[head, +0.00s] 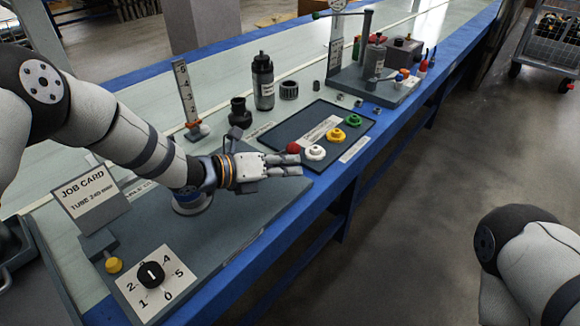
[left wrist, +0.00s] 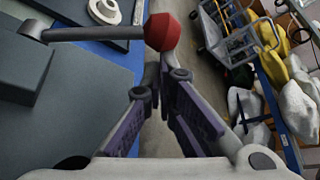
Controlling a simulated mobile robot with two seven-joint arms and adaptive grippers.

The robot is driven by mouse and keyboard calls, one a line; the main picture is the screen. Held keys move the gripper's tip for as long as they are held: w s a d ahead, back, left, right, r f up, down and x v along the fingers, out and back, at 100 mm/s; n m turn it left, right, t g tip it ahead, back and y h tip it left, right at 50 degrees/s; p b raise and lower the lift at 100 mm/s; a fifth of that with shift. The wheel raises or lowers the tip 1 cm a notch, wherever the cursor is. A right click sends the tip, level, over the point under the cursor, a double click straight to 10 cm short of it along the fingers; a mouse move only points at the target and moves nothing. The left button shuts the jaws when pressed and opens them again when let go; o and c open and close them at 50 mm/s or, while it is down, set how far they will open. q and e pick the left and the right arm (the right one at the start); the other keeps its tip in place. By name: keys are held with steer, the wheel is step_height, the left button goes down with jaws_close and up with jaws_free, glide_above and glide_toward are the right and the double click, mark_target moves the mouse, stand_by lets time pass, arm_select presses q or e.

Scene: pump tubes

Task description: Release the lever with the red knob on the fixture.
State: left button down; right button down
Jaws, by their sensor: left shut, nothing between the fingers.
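The red knob (head: 293,148) shows in the head view just beyond my left gripper's fingertips. It also shows in the left wrist view (left wrist: 161,32), on the end of a grey lever rod (left wrist: 90,33) that runs left to a pivot. My left gripper (head: 300,165) is shut and empty, its fingertips (left wrist: 158,66) close to the knob; I cannot tell whether they touch it. The fixture's dark base plate (head: 225,228) lies under my left arm. The gripper hides most of the lever in the head view. My right gripper is out of view.
A dark tray (head: 290,128) with white, yellow and green caps lies just beyond the gripper. A job card (head: 88,192) and numbered dial (head: 152,273) are at the near left.

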arm_select(q)
steer(key=shift+w+a+r+p, duration=0.2)
steer(key=shift+w+a+r, duration=0.2)
steer(key=shift+a+r, duration=0.25)
steer(key=shift+w+a+r+p, duration=0.2)
steer(key=shift+w+a+r, duration=0.25)
steer(key=shift+r, duration=0.3)
steer(key=shift+w+a+r+p, duration=0.2)
steer(key=shift+w+a+r, duration=0.15)
steer(key=shift+a+r, duration=0.3)
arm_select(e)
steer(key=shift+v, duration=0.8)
arm_select(q)
steer(key=shift+r, duration=0.1)
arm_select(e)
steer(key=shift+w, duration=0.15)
arm_select(q)
steer(key=shift+d, duration=0.1)
